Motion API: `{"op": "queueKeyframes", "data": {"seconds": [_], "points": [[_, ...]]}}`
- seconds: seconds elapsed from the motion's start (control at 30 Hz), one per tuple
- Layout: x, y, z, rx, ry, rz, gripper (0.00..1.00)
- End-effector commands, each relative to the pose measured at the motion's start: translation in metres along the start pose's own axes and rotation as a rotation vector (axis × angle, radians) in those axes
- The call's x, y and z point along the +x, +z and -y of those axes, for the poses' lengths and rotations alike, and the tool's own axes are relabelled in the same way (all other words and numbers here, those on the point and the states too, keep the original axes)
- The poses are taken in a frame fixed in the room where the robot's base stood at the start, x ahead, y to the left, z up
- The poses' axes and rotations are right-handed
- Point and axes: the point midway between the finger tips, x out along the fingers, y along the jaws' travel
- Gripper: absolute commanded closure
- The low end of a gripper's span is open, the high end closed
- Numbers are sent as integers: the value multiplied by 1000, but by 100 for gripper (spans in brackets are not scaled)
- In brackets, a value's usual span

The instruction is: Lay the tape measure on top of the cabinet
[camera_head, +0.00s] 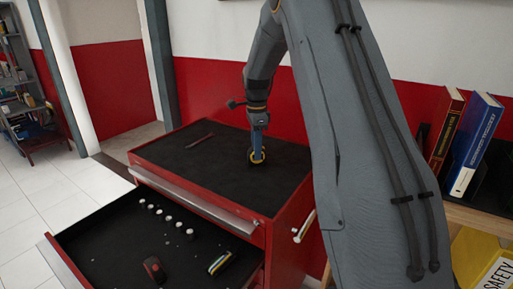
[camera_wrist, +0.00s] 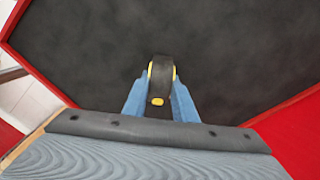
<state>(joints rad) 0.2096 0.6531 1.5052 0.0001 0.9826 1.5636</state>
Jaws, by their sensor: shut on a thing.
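The tape measure, black with yellow parts, (camera_wrist: 161,80) is pinched between the two blue fingers of my gripper (camera_wrist: 160,97) in the wrist view. In the head view my gripper (camera_head: 257,153) points down over the black top of the red cabinet (camera_head: 215,175), toward its right rear part. Only a little of the yellow of the tape measure shows there, low between the fingers. It is at or very close to the black surface; I cannot tell whether it touches.
A thin red tool (camera_head: 199,140) lies on the cabinet top, left of my gripper. An open drawer (camera_head: 105,245) below holds several small round pieces, a red-and-black item (camera_head: 154,269) and a striped item (camera_head: 220,263). Books (camera_head: 472,145) stand at right. Much of the top is clear.

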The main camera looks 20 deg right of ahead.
Motion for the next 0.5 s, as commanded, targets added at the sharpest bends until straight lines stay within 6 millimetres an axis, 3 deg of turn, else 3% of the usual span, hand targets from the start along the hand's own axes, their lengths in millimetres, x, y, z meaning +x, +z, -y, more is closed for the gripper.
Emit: {"op": "queueKeyframes", "data": {"seconds": [0.27,0.3,0.4,0.5], "points": [[2,0,0,0,-1,0,100],[2,0,0,0,-1,0,72],[2,0,0,0,-1,0,56],[2,0,0,0,-1,0,56]]}}
